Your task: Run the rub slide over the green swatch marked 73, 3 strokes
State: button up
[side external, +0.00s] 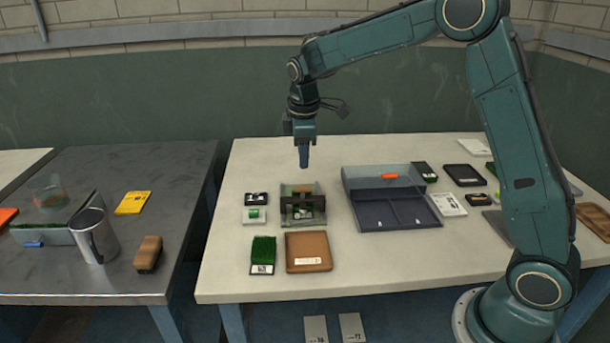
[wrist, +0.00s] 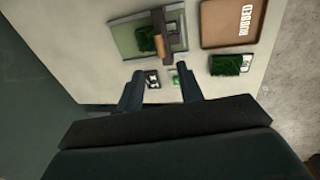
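The rub fixture (side external: 287,189) stands on the pale table, a shallow bed with a dark slide (side external: 295,208) bridging it. In the wrist view the slide (wrist: 167,20) shows a brown handle, and a green swatch (wrist: 146,38) lies in the bed, partly hidden by the slide. Its number is not readable. Another green swatch (side external: 263,250) with a white label lies in front of the fixture, left of the brown tray; it also shows in the wrist view (wrist: 228,65). My gripper (wrist: 160,84) is open and empty, its fingers apart, above and behind the fixture.
The brown tray (side external: 308,243), marked RUBBED in the wrist view, is empty. Two small blocks (side external: 256,199) (side external: 254,216) lie left of the fixture. A blue-grey divided case (side external: 390,212) stands to its right. A metal mug (side external: 94,236) and a brush (side external: 148,253) stand on the left table.

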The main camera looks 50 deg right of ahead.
aim_at(303, 188)
jog(key=f, duration=0.3)
jog(key=w+d+f, duration=0.1)
jog(key=f, duration=0.6)
jog(key=shift+w+d, duration=0.15)
grip_shut()
